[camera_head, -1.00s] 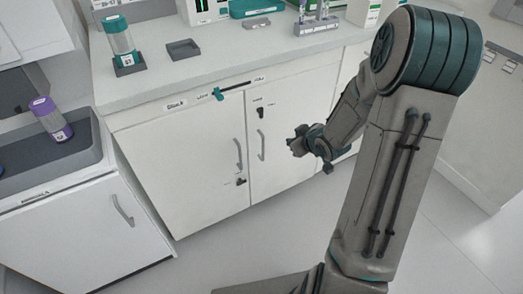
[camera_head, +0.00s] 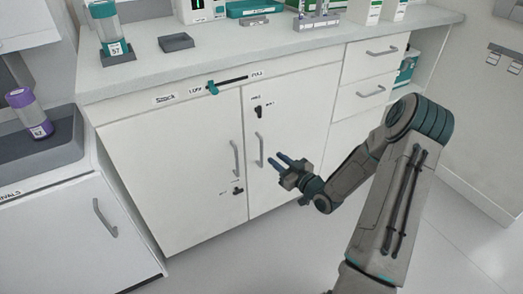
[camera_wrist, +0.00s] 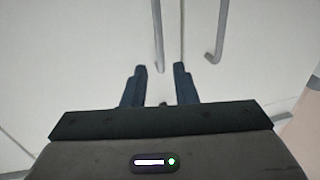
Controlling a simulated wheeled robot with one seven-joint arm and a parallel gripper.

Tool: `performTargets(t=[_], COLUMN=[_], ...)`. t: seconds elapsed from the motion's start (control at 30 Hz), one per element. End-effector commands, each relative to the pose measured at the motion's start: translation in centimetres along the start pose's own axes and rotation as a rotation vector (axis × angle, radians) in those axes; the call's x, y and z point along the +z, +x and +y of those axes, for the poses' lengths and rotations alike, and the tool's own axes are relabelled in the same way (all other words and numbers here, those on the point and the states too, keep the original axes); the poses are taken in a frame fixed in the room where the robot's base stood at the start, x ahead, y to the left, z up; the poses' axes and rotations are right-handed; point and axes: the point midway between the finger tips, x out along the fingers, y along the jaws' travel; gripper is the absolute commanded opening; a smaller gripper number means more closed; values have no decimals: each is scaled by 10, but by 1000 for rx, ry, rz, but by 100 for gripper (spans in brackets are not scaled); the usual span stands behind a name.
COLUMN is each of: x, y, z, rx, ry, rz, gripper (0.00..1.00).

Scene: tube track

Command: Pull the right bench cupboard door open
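The right bench cupboard door (camera_head: 287,125) is white and looks shut, flush beside the left door (camera_head: 175,180). Its grey upright bar handle (camera_head: 259,150) is near its left edge. A small black latch (camera_head: 258,111) sits above the handle. My gripper (camera_head: 275,158) is open and empty just right of this handle in the head view, fingers pointing toward the doors. In the wrist view my gripper (camera_wrist: 160,69) has its fingers apart, with the end of one bar handle between their lines. A second bar handle shows further right. I cannot tell if anything touches.
A teal slider (camera_head: 213,88) on a black track sits above the doors. Drawers (camera_head: 371,72) are to the right. The left door has its own handle (camera_head: 235,158) and a black latch (camera_head: 238,190). The floor (camera_head: 235,265) in front is clear.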

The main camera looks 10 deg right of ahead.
Motion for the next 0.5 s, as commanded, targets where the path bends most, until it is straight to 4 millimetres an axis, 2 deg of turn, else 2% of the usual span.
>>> performTargets(t=[0.03, 0.2, 0.33, 0.5], x=[2, 2, 2, 1], y=[13, 48, 69, 84], z=[-1, -1, 0, 0], rx=[-3, -3, -1, 0], ry=[-2, -1, 0, 1], rz=[3, 2, 1, 0], gripper=[26, 26, 26, 26])
